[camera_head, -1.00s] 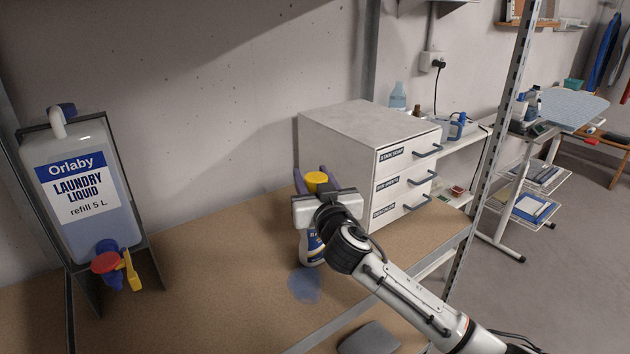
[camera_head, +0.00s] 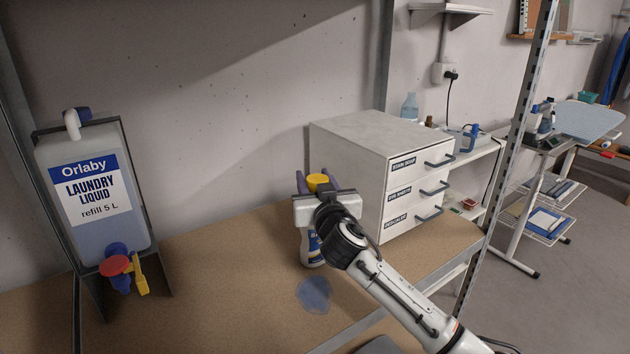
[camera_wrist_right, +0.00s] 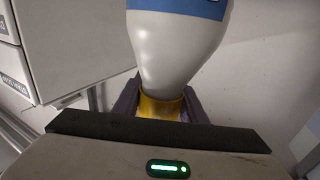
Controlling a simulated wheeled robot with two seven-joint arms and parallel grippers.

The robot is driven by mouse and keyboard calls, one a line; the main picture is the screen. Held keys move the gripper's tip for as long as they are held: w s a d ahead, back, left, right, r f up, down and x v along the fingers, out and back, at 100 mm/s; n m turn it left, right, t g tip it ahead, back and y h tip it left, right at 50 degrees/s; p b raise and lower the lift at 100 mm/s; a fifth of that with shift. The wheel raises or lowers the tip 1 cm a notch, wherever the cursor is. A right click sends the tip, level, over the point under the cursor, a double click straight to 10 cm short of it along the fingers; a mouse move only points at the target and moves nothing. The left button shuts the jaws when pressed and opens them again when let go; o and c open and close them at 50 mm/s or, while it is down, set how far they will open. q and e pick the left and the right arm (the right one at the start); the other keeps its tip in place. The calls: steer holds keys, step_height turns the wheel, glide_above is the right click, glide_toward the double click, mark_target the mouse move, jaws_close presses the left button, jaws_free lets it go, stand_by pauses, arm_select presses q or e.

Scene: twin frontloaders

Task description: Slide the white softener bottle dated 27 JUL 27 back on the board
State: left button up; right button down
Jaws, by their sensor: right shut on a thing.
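A white bottle (camera_head: 313,250) with a blue label and a yellow cap (camera_head: 318,180) stands upright on the brown board (camera_head: 225,285), beside the drawer unit. The date on it cannot be read. My right gripper (camera_head: 317,188) is shut on the bottle at its yellow cap, with a dark finger on each side. My right forearm and wrist hide part of the bottle. In the right wrist view the white bottle body (camera_wrist_right: 178,50) and yellow neck (camera_wrist_right: 160,106) sit between the fingers (camera_wrist_right: 158,100). My left gripper is not in view.
A blue round patch (camera_head: 314,294) lies on the board in front of the bottle. A white drawer unit (camera_head: 360,145) stands close on the right. A laundry liquid refill (camera_head: 95,200) with a tap stands at left. The board between is clear, with a concrete wall behind.

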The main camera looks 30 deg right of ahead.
steer(key=shift+w, duration=0.15)
steer(key=shift+w+a+b, duration=0.2)
steer(key=shift+w+b, duration=1.05)
steer(key=shift+w, duration=1.05)
steer(key=shift+w+a+b, duration=0.2)
steer(key=shift+w+b, duration=1.5)
steer(key=shift+w, duration=0.75)
